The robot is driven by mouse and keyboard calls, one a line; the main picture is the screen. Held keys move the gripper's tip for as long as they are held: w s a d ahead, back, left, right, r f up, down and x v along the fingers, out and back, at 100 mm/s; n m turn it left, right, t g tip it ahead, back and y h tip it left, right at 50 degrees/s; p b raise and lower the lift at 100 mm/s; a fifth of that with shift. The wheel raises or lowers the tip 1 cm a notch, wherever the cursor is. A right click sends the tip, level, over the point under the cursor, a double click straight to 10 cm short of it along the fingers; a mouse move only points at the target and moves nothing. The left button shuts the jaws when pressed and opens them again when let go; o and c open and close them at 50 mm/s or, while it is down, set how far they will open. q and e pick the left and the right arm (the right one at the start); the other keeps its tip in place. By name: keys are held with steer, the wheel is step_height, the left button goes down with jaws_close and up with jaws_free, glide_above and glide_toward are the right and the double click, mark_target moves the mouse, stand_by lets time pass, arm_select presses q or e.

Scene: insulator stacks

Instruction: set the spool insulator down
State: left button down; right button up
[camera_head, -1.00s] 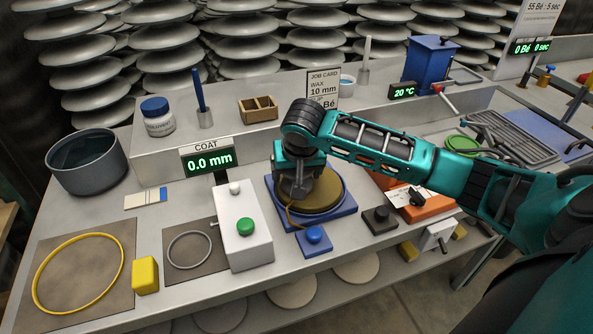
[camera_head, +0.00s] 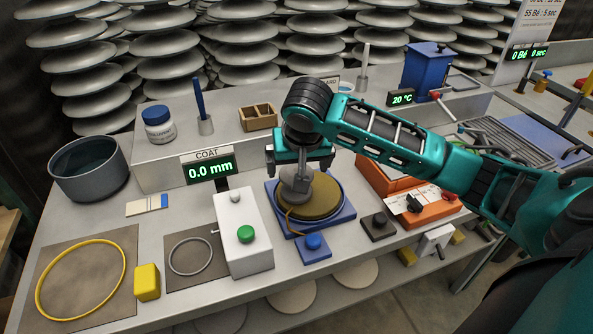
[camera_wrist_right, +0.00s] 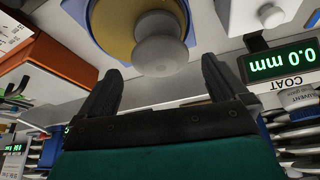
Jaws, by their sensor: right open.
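The spool insulator (camera_head: 296,184) is a small grey piece with a rounded top. It stands at the left part of the round brown top (camera_head: 322,203) of a blue square unit (camera_head: 342,222). In the right wrist view the grey spool (camera_wrist_right: 160,48) shows against the brown disc, beyond and between my two dark fingers. My right gripper (camera_head: 299,163) is open and empty just above the spool, pointing down; its spread fingers (camera_wrist_right: 159,72) stand apart from the spool on both sides. My left gripper is not in view.
A white box with a green button (camera_head: 246,234) and the coat display (camera_head: 209,169) stand left of the unit. An orange device (camera_head: 425,207) and a black button block (camera_head: 379,225) are on the right. A grey pot (camera_head: 88,168) is far left.

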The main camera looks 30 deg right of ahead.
steer(key=v, duration=0.4)
steer(key=shift+s+r+p, duration=0.15)
steer(key=shift+r+p, duration=0.15)
steer(key=shift+r, duration=0.1)
steer(key=shift+a, duration=0.1)
